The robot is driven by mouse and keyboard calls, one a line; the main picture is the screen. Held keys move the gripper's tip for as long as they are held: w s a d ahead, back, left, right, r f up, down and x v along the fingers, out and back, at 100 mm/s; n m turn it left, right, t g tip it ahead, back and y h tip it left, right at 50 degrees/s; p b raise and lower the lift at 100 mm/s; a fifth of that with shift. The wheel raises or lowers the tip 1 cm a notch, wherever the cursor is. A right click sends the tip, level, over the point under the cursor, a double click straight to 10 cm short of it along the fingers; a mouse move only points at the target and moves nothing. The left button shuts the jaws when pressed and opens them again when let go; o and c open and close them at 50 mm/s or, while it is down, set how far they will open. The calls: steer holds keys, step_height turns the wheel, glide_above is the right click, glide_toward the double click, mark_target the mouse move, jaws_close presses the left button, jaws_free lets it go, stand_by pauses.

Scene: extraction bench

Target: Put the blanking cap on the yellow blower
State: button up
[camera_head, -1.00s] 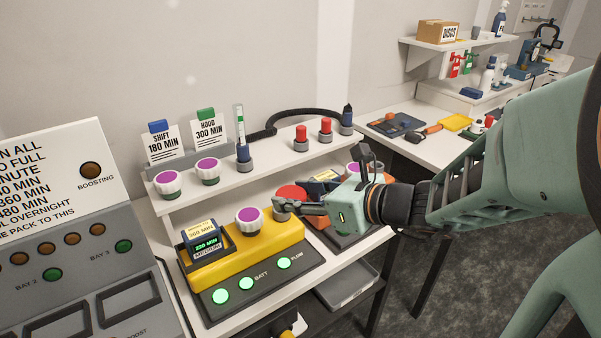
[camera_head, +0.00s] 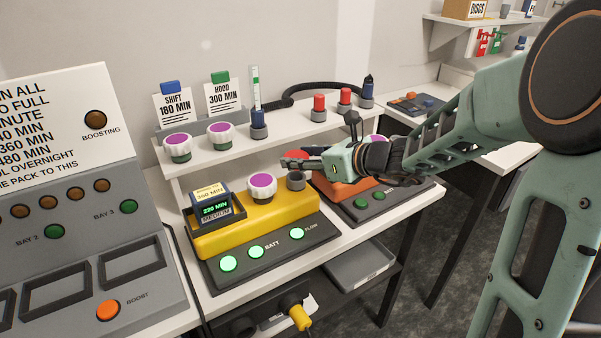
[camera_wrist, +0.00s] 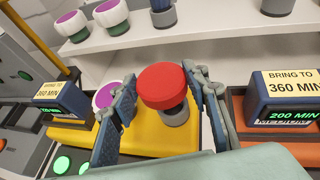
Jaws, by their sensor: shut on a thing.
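The yellow blower (camera_head: 225,238) sits on the bench, with a battery pack (camera_head: 213,203) at its left and a purple-topped white cap (camera_head: 262,186) in its middle. A bare grey port (camera_head: 296,181) is at its right end. My gripper (camera_head: 303,162) is shut on a round red cap (camera_head: 295,155), which also shows between the fingers in the wrist view (camera_wrist: 162,85). The cap is above the port and looks apart from it in the head view. In the wrist view it partly covers the grey port (camera_wrist: 177,117).
An orange blower (camera_head: 345,192) stands close on the right, partly behind my gripper. The shelf behind holds purple-topped caps (camera_head: 220,133), a tube in a stand (camera_head: 258,125) and red-topped pieces (camera_head: 319,104). A grey charger panel (camera_head: 70,240) is at the left.

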steer(key=shift+w+f+b, duration=0.15)
steer(key=shift+f+b, duration=0.5)
steer(key=shift+f, duration=0.3)
steer(key=shift+w+f+b, duration=0.1)
steer(key=shift+f+b, duration=0.55)
steer(key=shift+f, duration=0.25)
steer(key=shift+f, duration=0.1)
steer(key=o, duration=1.2)
steer(key=shift+c, duration=0.2)
steer(key=shift+s+d+r, duration=0.15)
steer(key=shift+d+r, duration=0.1)
steer(key=shift+r, duration=0.05)
steer(key=p+v, duration=0.1)
steer(key=v, duration=1)
steer(key=shift+s+p, duration=0.2)
steer(key=shift+p, duration=0.1)
